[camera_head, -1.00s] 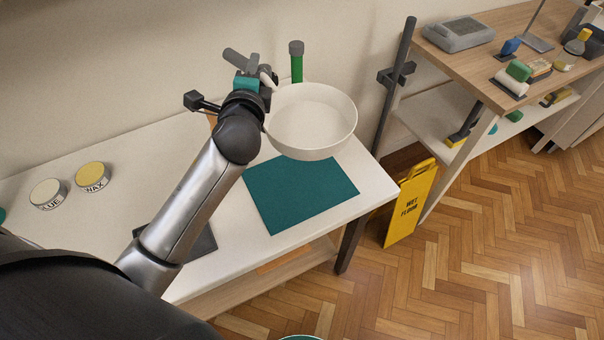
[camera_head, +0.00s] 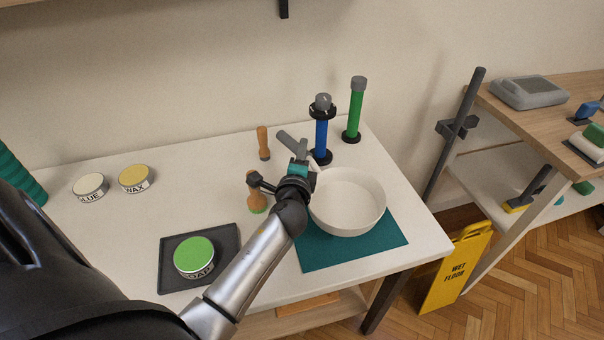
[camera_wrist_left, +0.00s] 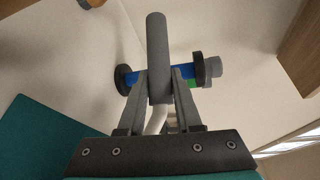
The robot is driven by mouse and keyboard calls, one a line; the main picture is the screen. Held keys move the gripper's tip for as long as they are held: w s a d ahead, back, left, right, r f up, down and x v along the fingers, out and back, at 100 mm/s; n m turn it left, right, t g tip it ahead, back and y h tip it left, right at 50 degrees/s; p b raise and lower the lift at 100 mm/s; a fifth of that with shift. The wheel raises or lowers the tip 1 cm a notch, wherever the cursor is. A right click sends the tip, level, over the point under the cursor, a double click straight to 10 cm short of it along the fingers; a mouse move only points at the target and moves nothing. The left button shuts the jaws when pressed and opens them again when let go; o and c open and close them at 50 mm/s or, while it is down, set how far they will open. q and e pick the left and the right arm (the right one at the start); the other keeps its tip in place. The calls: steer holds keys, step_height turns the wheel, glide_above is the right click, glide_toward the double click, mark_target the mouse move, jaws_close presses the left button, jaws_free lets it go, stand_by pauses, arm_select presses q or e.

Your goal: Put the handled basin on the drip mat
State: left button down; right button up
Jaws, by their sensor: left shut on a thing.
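The handled basin (camera_head: 347,203) is a round white bowl, upright, with a grey handle that shows in the left wrist view (camera_wrist_left: 157,50). My left gripper (camera_head: 301,172) is shut on the handle at the basin's left; the wrist view shows its fingers (camera_wrist_left: 158,95) on either side of it. The drip mat (camera_head: 350,252) is a flat teal rectangle at the table's right front; it also shows in the left wrist view (camera_wrist_left: 38,145). The basin covers the mat's back part in the head view. I cannot tell whether it touches the mat. My right gripper is out of view.
Behind the basin stand a blue-handled tool (camera_head: 321,135) and a green cylinder (camera_head: 355,112). Wooden-handled tools (camera_head: 263,143) stand left of it. A dark tray (camera_head: 226,235) holds a green-topped soap tin (camera_head: 194,255). Glue (camera_head: 90,187) and wax (camera_head: 135,178) tins sit farther left.

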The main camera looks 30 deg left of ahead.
arm_select(q)
step_height(320, 180, down, 4)
steer(key=shift+b, duration=1.25)
steer(key=shift+f, duration=0.3)
steer(key=c, duration=0.6)
jaws_free()
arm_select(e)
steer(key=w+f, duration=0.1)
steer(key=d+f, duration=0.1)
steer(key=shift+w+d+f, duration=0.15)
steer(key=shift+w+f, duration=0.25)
